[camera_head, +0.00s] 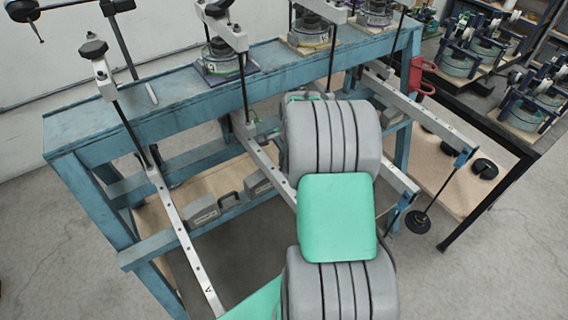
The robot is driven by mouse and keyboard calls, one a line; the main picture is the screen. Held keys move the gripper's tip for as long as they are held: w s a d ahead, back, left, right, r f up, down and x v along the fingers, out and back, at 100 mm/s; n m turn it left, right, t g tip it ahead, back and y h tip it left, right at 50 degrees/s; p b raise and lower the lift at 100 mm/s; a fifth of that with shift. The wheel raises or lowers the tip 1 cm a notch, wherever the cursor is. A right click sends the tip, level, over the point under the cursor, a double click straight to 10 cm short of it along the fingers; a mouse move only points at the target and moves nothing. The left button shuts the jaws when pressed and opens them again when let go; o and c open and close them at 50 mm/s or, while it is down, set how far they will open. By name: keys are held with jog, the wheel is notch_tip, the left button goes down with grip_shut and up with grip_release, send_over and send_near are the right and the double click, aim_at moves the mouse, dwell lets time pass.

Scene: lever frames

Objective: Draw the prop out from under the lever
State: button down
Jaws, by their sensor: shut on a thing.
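Several pale metal levers with rows of holes run out from a blue bench frame. The left lever (180,222) slopes down toward the front. A second lever (268,165) runs in behind my grey and green arm. A third lever (400,179) comes out on the arm's right side, and a fourth lever (430,121) lies at the far right. I cannot pick out the prop; it may be behind my arm. My gripper's fingers are hidden behind the arm's thick grey links, though a small part of the wrist end shows beyond them.
The blue bench beam (180,88) crosses the back, with round gauges (222,58) on top and rods down to the levers. Grey handled blocks (203,213) sit low inside the frame. A black weight (418,221) hangs at right. A dark side table (480,105) stands beyond.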

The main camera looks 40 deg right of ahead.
jog(key=d, duration=0.3)
jog(key=d+b, duration=0.1)
jog(key=d, duration=0.2)
jog(key=d+b, duration=0.1)
jog(key=d, duration=0.3)
jog(key=shift+s+f, duration=0.1)
jog(key=shift+s, duration=0.2)
jog(key=shift+d+r, duration=0.2)
jog(key=c, duration=1.6)
grip_release()
jog(key=shift+d+f, duration=0.1)
jog(key=shift+d, duration=0.1)
jog(key=shift+o, duration=0.6)
jog(key=shift+a, duration=0.2)
